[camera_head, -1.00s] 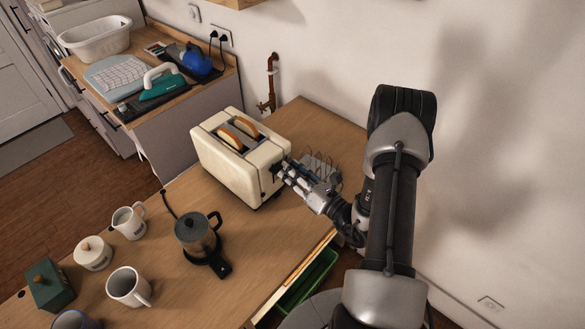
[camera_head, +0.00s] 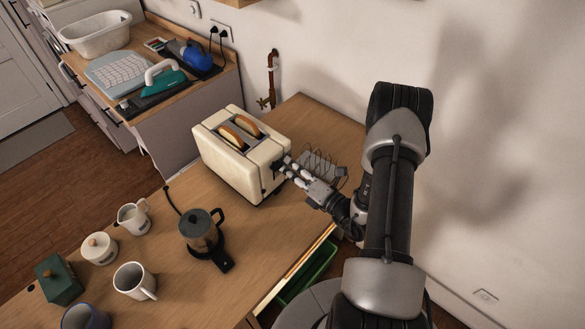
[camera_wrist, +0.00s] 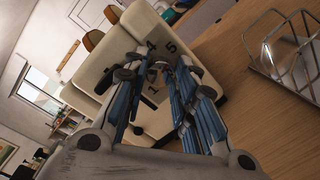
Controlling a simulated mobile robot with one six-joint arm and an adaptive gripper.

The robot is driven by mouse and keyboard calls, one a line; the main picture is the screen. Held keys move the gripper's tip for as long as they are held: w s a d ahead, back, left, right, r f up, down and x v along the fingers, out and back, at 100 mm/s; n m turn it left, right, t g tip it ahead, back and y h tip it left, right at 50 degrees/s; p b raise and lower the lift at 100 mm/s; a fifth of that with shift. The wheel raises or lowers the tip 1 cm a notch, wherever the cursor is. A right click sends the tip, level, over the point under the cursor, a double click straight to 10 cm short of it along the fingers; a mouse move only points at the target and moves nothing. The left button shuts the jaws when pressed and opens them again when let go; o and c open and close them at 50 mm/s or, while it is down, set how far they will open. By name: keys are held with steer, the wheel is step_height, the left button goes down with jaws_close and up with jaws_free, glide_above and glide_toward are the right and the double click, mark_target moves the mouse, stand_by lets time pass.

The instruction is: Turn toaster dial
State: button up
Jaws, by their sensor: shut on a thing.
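The cream toaster (camera_head: 243,152) stands on the wooden counter with two slices of bread showing in its slots. Its end face with the dial markings (camera_wrist: 152,75) fills the middle of the wrist view. My gripper (camera_head: 284,166) reaches that end face from the right; in the wrist view its blue-sided fingers (camera_wrist: 157,80) are closed in around the dial area. The gripper is shut on the dial, which the fingers mostly hide. Numbers show around the fingertips. A dark lever shows beside the fingers in the wrist view.
A wire rack (camera_head: 322,168) stands just behind my gripper, also at right in the wrist view (camera_wrist: 285,50). A moka pot (camera_head: 200,232) is left of my arm, with mugs (camera_head: 134,281) further left. The wall is close behind my arm.

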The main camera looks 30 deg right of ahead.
steer(key=o, duration=0.8)
steer(key=v, duration=1.2)
